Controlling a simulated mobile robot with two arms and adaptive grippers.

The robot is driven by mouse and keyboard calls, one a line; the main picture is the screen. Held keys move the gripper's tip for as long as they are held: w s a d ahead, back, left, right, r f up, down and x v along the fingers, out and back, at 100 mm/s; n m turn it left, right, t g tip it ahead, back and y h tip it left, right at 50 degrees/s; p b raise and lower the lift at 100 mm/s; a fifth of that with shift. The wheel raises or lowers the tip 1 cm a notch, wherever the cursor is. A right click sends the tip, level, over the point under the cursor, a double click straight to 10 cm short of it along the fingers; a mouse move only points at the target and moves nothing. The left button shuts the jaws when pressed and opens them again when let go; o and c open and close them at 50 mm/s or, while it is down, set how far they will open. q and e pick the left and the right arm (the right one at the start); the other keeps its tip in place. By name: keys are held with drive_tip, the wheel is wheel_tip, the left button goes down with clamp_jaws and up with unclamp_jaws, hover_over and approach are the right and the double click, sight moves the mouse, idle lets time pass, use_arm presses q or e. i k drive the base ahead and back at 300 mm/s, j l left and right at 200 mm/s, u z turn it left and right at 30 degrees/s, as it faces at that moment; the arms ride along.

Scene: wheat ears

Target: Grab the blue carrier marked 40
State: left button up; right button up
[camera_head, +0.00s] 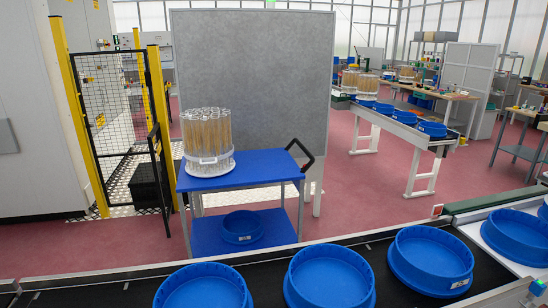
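Several round blue carriers stand on the dark conveyor in the foreground. One carrier (425,283) at the right of the near row has a small white label on its front wall; the number is too small to read. To its left are a middle carrier (325,254) and a left carrier (200,270), both cut off by the bottom edge, with no label showing. Another carrier (517,225) stands further right on a pale surface. I cannot tell which is marked 40. Neither gripper is in view.
A blue cart (262,166) behind the conveyor (110,292) bears a bundle of wheat ears (207,135). A grey panel (255,60) stands behind it. A yellow-framed mesh fence (108,98) is at left. A second conveyor (437,143) with blue carriers is at back right. Red floor between is clear.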

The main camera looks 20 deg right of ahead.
sight(521, 237)
drive_tip(key=l+u, duration=0.2)
drive_tip(key=l, duration=0.7)
drive_tip(key=l+u, duration=0.2)
drive_tip(key=l, duration=0.65)
drive_tip(key=k, duration=0.1)
